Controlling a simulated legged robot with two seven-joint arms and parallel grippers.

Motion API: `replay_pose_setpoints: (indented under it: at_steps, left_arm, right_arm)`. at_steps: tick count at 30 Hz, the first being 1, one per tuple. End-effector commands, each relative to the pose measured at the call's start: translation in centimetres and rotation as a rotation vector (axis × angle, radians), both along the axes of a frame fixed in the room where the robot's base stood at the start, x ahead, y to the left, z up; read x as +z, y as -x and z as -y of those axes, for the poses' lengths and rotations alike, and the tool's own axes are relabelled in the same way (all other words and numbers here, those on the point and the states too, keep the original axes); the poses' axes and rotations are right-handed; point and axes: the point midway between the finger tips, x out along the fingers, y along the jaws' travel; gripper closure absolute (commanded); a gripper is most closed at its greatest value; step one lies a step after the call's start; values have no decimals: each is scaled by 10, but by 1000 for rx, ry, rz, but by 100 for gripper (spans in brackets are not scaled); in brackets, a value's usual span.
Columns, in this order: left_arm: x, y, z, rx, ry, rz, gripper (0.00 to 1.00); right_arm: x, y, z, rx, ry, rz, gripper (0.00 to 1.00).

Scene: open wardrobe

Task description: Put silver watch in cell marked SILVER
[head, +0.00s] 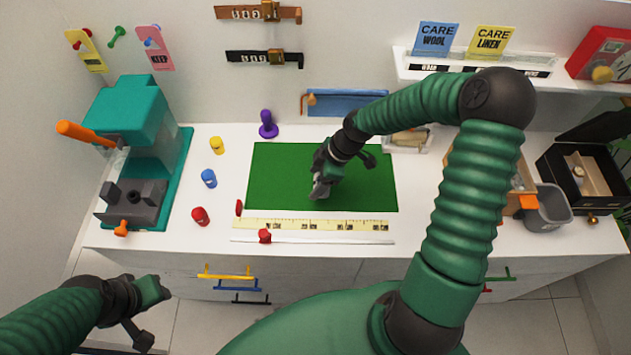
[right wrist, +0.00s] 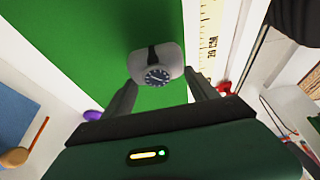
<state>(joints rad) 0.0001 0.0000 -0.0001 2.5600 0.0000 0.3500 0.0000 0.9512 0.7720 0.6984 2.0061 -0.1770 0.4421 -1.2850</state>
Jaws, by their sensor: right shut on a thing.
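The silver watch (right wrist: 158,78) has a dark face and a black strap, and sits round a grey cushion (right wrist: 145,65). My right gripper (head: 322,185) is shut on the cushion with the watch, over the green mat; the grey piece shows between the fingers in the right wrist view. A black watch box (head: 548,172) stands open at the far right, with beige cells and something round and light inside. I cannot read any SILVER mark on it. My left gripper (head: 150,312) is at the lower left, open and empty, in front of the counter.
The green mat (head: 275,180) covers the middle of the white counter, with a yellow ruler (head: 310,225) before it. A grey bin (head: 547,208) stands just left of the box. A teal press (head: 130,120) is at left. A shelf with CARE cards (head: 480,65) hangs behind.

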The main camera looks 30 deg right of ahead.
Motion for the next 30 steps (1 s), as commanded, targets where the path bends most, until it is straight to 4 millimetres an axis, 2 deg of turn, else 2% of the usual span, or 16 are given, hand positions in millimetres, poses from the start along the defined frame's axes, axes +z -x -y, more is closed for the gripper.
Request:
replay_pose_setpoints:
  at_steps: [3,9,18,19,24,30]
  left_arm:
    - [2,0,0,0,0,0,64]
    - [5,0,0,0,0,0,64]
    - [3,0,0,0,0,0,64]
    - [4,0,0,0,0,0,64]
    - [4,0,0,0,0,0,64]
    - [4,0,0,0,0,0,64]
  right_arm:
    - [-1,-12,4,1,-1,0,75]
    - [-34,-11,4,2,-2,-3,75]
    - [-38,-11,4,1,1,-1,75]
    - [-38,-11,4,1,1,0,30]
    - [-38,-11,4,1,0,0,11]
    - [-38,-11,4,0,0,-1,11]
